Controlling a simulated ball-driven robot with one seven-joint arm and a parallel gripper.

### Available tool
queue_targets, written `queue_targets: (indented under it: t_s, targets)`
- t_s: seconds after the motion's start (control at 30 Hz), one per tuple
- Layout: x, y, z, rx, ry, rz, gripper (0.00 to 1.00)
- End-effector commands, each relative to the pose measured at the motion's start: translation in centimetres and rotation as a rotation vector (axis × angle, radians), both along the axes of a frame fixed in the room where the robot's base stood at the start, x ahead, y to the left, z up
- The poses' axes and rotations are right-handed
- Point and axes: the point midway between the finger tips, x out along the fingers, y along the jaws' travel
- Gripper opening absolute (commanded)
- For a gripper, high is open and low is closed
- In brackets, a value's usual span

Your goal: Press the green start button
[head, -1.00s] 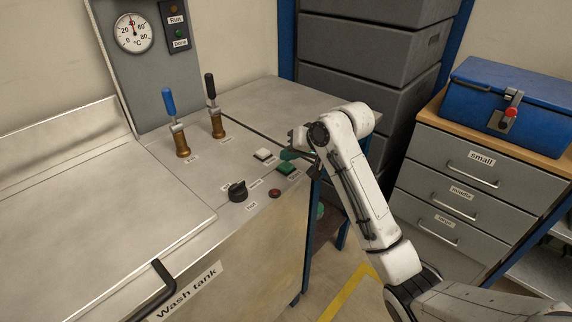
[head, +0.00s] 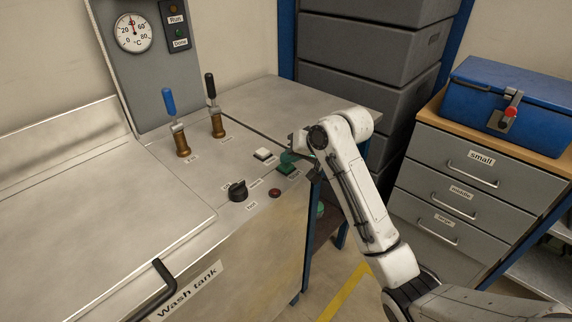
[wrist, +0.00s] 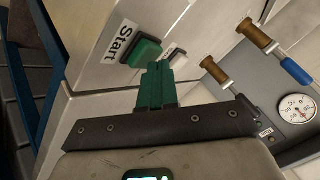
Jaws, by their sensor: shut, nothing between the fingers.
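The green start button (wrist: 142,52) sits on the metal panel beside a label reading "Start" (wrist: 122,40) in the wrist view. In the head view the green button (head: 286,170) is partly covered by my gripper. My gripper (wrist: 160,68) is shut and empty. Its green fingertips overlap the button's lower right edge in the wrist view. In the head view my gripper (head: 286,158) is just above and behind the button. I cannot tell whether the tips touch it.
A white button (head: 263,154) is close by, and a black knob (head: 238,191) and a red button (head: 275,193) sit nearer the front. Two levers, one blue-handled (head: 169,103) and one black-handled (head: 211,88), stand farther back. A drawer cabinet (head: 470,170) stands at right.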

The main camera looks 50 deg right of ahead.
Motion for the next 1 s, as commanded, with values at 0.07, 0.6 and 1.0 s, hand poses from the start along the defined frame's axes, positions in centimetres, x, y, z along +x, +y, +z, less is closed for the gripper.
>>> queue_targets:
  t_s: [0.07, 0.6, 1.0]
  targets:
    - [0.0, 0.0, -0.1, 0.0, 0.001, 0.001, 0.0]
    - [0.0, 0.1, -0.4, 0.001, 0.002, 0.001, 0.0]
    - [0.0, 0.0, 1.1, 0.0, 0.001, 0.001, 0.0]
